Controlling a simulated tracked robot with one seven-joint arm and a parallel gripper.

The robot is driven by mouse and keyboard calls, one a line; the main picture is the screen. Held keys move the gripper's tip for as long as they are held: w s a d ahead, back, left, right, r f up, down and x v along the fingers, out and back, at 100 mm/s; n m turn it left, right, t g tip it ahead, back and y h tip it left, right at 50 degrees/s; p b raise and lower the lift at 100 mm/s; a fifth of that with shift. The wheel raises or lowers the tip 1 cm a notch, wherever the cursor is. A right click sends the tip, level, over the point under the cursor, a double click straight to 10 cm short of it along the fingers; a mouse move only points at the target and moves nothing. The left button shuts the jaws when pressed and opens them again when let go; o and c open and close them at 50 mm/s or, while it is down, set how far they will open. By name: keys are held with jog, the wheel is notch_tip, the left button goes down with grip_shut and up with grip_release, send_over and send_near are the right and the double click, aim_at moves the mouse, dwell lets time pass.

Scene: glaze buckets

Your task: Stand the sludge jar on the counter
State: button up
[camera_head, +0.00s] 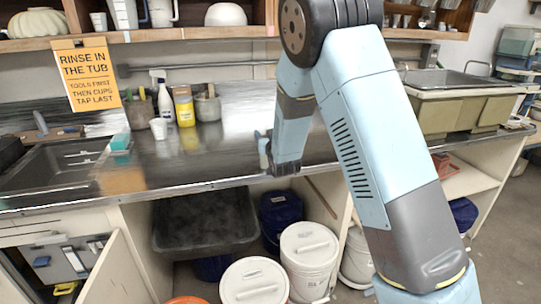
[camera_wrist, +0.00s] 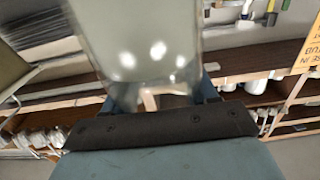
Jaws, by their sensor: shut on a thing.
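The sludge jar (camera_wrist: 140,45) fills the upper middle of the wrist view. It is a pale grey-green, glossy, see-through vessel. My gripper (camera_wrist: 146,90) is shut on it, with a finger edge showing on either side. In the head view my gripper (camera_head: 270,150) hangs over the front part of the steel counter (camera_head: 215,165), beneath my blue arm. A small pale blue-grey shape shows beside it there; I cannot tell whether it is a finger or part of the jar. I cannot tell whether the jar touches the counter.
A white spray bottle (camera_head: 165,100), a yellow bottle (camera_head: 184,108), a grey crock (camera_head: 207,106) and a white cup (camera_head: 158,129) stand at the counter's back left. A sink (camera_head: 60,165) lies at left. White lidded buckets (camera_head: 309,248) stand below. The counter's middle is clear.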

grip_shut()
